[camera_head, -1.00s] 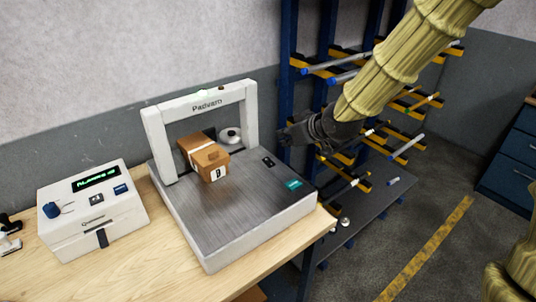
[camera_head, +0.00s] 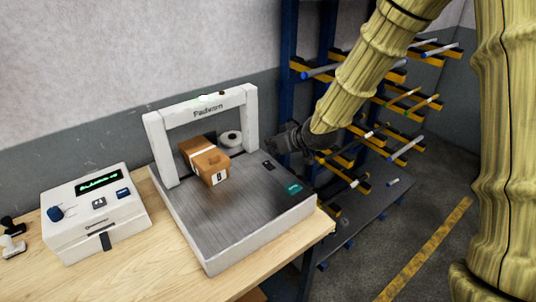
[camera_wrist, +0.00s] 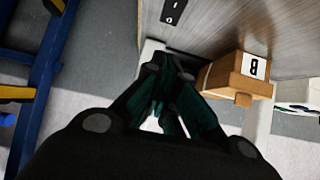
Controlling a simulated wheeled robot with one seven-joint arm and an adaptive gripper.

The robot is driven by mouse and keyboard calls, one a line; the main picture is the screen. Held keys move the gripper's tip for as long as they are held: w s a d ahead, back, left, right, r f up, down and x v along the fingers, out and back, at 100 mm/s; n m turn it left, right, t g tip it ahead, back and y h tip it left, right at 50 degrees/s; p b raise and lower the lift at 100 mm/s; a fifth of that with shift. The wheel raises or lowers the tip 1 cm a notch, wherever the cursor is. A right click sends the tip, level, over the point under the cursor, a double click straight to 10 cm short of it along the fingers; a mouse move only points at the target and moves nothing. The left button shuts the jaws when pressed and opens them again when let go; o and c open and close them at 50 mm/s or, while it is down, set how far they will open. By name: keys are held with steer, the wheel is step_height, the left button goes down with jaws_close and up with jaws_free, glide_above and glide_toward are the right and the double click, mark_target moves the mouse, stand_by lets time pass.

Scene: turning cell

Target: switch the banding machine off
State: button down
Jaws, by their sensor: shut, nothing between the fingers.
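The banding machine (camera_head: 240,225) stands on the wooden bench, with a white arch labelled Padvarn (camera_head: 207,113) over a grey metal top. A small black rocker switch (camera_head: 268,165) sits on its top near the right edge, and it also shows in the wrist view (camera_wrist: 173,10). A teal label (camera_head: 293,188) lies in front of the switch. My gripper (camera_head: 275,142) is shut and empty, beside the arch's right post and close behind the switch. In the wrist view its fingers (camera_wrist: 162,100) are together, apart from the switch. Which way the rocker is pressed is too small to tell.
A brown box (camera_head: 206,161) with a white band stands under the arch. A white device (camera_head: 95,213) with a green display and blue knob sits to the left on the bench (camera_head: 150,270). A blue rack (camera_head: 330,75) with yellow arms stands behind on the right.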

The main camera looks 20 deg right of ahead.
mark_target(268, 165)
steer(key=x, duration=0.2)
steer(key=shift+w+a+f+p, duration=0.15)
steer(key=shift+w+f+p, duration=0.1)
steer(key=shift+p, duration=0.15)
steer(key=shift+w+f, duration=0.15)
steer(key=shift+f, duration=0.15)
steer(key=shift+w+a+f+p, duration=0.15)
steer(key=shift+f+p, duration=0.65)
steer(key=shift+f, duration=0.95)
steer(key=shift+w+f+b, duration=0.15)
steer(key=shift+f+b, duration=0.25)
steer(key=shift+b, duration=0.05)
steer(key=shift+r, duration=0.15)
